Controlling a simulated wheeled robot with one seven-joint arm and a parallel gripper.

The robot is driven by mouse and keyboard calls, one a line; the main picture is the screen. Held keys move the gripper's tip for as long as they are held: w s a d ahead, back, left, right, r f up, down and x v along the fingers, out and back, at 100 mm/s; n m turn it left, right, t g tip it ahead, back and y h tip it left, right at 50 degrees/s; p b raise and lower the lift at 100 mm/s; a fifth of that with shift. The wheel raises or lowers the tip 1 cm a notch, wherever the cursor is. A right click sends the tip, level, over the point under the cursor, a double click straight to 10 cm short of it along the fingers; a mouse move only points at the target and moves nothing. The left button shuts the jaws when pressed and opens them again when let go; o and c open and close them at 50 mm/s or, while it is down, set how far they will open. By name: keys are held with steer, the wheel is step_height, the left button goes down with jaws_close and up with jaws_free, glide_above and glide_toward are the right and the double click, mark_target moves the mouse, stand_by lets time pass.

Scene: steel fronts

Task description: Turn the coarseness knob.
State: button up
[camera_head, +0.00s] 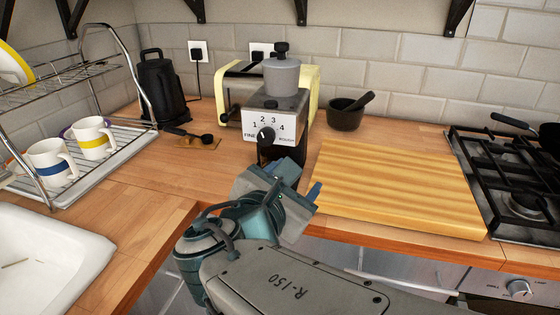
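The coarseness knob (266,135) is a small round black knob on the pale front plate of the grinder (288,103).
A wooden board (395,190) lies right of the grinder, with a dark mortar (345,118) behind it. A black kettle (163,90) and a dark scoop (190,136) are at the left. A dish rack (85,175) and sink (50,250) stand farther left; a hob (515,175) is at right.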

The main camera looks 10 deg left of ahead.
mark_target(265, 141)
steer(key=s+a+n+t+y+b, duration=0.35)
steer(key=a+n, duration=0.25)
steer(key=a, duration=0.2)
steer(key=shift+g, duration=0.45)
steer(key=w, duration=1.4)
steer(key=shift+w+f, duration=0.2)
steer(key=shift+f, duration=0.1)
steer(key=shift+m, duration=0.3)
steer(key=c, duration=1)
